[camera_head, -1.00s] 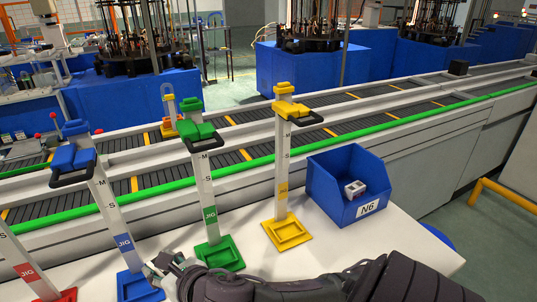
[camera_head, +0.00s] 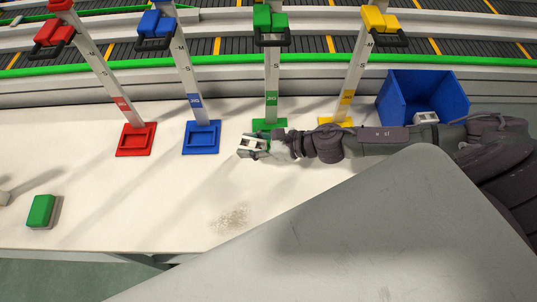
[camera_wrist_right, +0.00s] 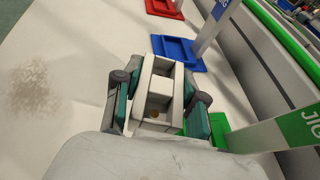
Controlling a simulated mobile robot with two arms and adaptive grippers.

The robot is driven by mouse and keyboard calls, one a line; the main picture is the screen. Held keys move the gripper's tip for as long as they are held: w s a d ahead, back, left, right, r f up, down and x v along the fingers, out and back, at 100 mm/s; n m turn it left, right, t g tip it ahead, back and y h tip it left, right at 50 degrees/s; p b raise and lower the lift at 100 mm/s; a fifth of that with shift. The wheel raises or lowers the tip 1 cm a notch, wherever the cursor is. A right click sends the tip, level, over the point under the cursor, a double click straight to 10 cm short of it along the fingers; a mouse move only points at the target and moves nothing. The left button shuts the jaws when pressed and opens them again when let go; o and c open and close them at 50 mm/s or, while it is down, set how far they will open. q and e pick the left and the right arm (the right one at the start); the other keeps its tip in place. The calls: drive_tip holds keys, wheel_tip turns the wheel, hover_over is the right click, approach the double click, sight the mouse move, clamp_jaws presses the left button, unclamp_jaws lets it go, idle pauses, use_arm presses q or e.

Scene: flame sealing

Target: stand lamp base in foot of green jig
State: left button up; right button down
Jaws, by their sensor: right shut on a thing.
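The green jig (camera_head: 271,85) stands upright at the back of the table, its green foot (camera_head: 264,124) partly hidden behind my right arm. My right gripper (camera_head: 252,146) is shut on the lamp base, a pale box-like piece (camera_head: 247,147), just in front and to the left of that foot. In the right wrist view the lamp base (camera_wrist_right: 160,95) sits between the two fingers, its open hollow showing. The green foot (camera_wrist_right: 219,125) is beside the right finger there, mostly hidden. I cannot tell the base's height above the table. My left gripper is not clearly in view.
The blue jig foot (camera_head: 201,137) and red jig foot (camera_head: 136,139) stand to the left, the yellow jig (camera_head: 352,80) to the right. A blue bin (camera_head: 424,92) is at the back right. A green block (camera_head: 41,211) lies at the front left. The middle table is clear.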

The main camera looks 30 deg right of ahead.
drive_tip(key=s+f+n+g, duration=0.1)
drive_tip(key=s, duration=0.1)
drive_tip(key=s+d+f+n+g+y+p, duration=0.1)
drive_tip(key=s+d+f+p, duration=0.1)
drive_tip(key=s, duration=0.1)
drive_tip(key=shift+s+f+n+g+y, duration=0.15)
drive_tip(key=shift+s+n+g+y, duration=0.2)
drive_tip(key=shift+n+g+y, duration=0.05)
drive_tip(key=shift+s+d+f, duration=0.1)
drive_tip(key=shift+s+f, duration=0.05)
drive_tip(key=shift+s, duration=0.05)
drive_tip(key=b, duration=0.4)
hover_over(268, 131)
drive_tip(key=s+a, duration=0.2)
drive_tip(key=s, duration=0.1)
drive_tip(key=shift+f, duration=0.1)
drive_tip(key=shift+w+d, duration=0.35)
drive_tip(key=shift+w, duration=0.25)
drive_tip(key=shift+d+f+b, duration=0.1)
drive_tip(key=shift+b, duration=0.3)
drive_tip(key=shift+f+b, duration=0.9)
drive_tip(key=shift+b, duration=0.15)
idle(0.4)
drive_tip(key=c, duration=0.6)
unclamp_jaws()
drive_tip(key=shift+s+r, duration=0.1)
